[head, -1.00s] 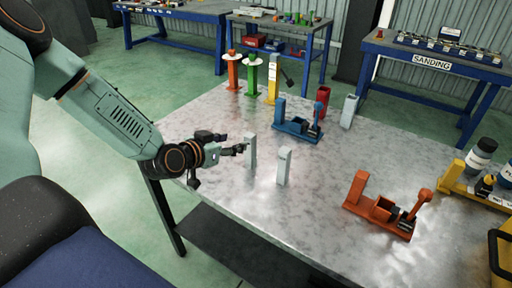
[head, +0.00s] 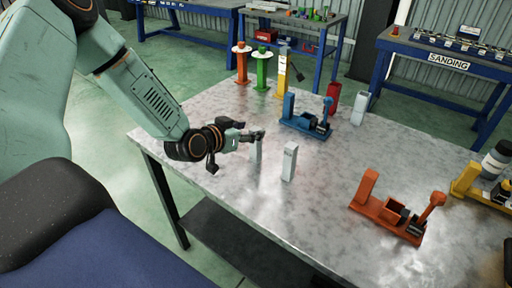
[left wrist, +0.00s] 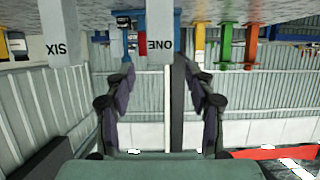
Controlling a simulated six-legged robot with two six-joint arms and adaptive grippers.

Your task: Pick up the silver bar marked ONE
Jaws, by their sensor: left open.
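The silver bar marked ONE (head: 257,153) stands upright on the metal table, its upper part partly hidden by my left gripper (head: 254,137). In the left wrist view, which is upside down, the bar (left wrist: 160,28) shows its ONE label and its end lies between the fingertips of my left gripper (left wrist: 154,70). The fingers are apart, with gaps visible beside the bar. A second silver bar (head: 289,163) stands to the right; in the left wrist view this bar (left wrist: 58,35) is marked SIX. My right gripper is not in view.
The metal table (head: 310,215) has clear room in front of the bars. A blue fixture (head: 303,124) stands behind them and an orange fixture (head: 390,215) to the right.

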